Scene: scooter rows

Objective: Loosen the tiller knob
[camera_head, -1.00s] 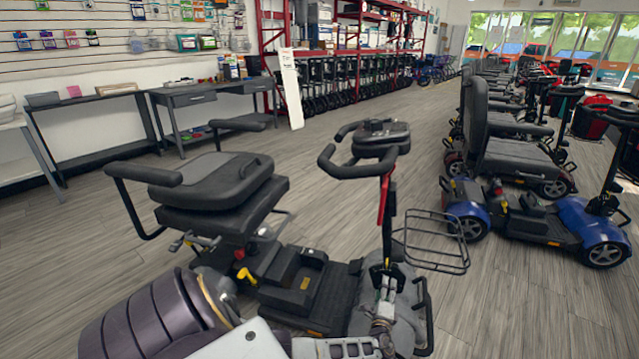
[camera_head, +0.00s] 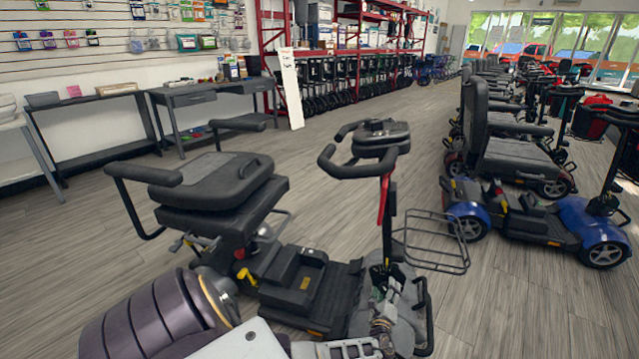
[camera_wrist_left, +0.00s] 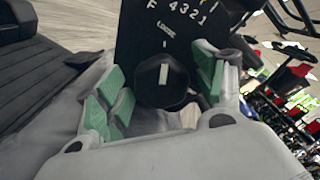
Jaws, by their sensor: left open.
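The tiller knob (camera_wrist_left: 162,82) is black with a white pointer line, set below a dark panel (camera_wrist_left: 150,25) marked F, 4, 3, 2, 1 and LOOSE, in the left wrist view. The pointer line runs roughly upright in that view. My left gripper (camera_wrist_left: 158,92) is open, with green pads on either side of the knob; I cannot tell whether they touch it. In the head view my left gripper (camera_head: 383,305) is low at the foot of the scooter's tiller (camera_head: 388,225). The knob cannot be made out there.
The grey-black scooter has a seat (camera_head: 210,180), handlebars (camera_head: 365,148) and a wire basket (camera_head: 435,242). A blue scooter (camera_head: 535,220) stands to the right. Tables (camera_head: 200,97) line the left wall.

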